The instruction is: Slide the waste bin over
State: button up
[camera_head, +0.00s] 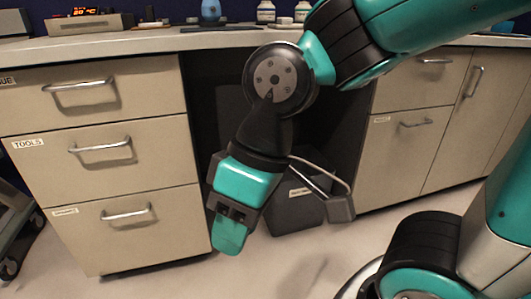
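The waste bin (292,214) is a dark grey box with a small pale label on its front. It stands on the floor in the dark knee space under the counter, between two drawer units. My arm and gripper cover much of its left and upper part. My gripper (230,236) points down in front of the bin's left side, near the left drawer unit. Its teal fingertips show as one shape, so I cannot tell whether they are apart. I cannot tell whether it touches the bin.
A beige drawer unit (120,160) with protruding handles stands left of the knee space, and another cabinet (410,130) stands right. The counter (150,42) above carries bottles and a device with a lit display. The pale floor (250,275) in front looks clear. A wheeled thing (12,235) stands far left.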

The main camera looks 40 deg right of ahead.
aim_at(294, 208)
jog(key=z, duration=0.15)
jog(key=i, duration=0.85)
jog(key=z, duration=0.55)
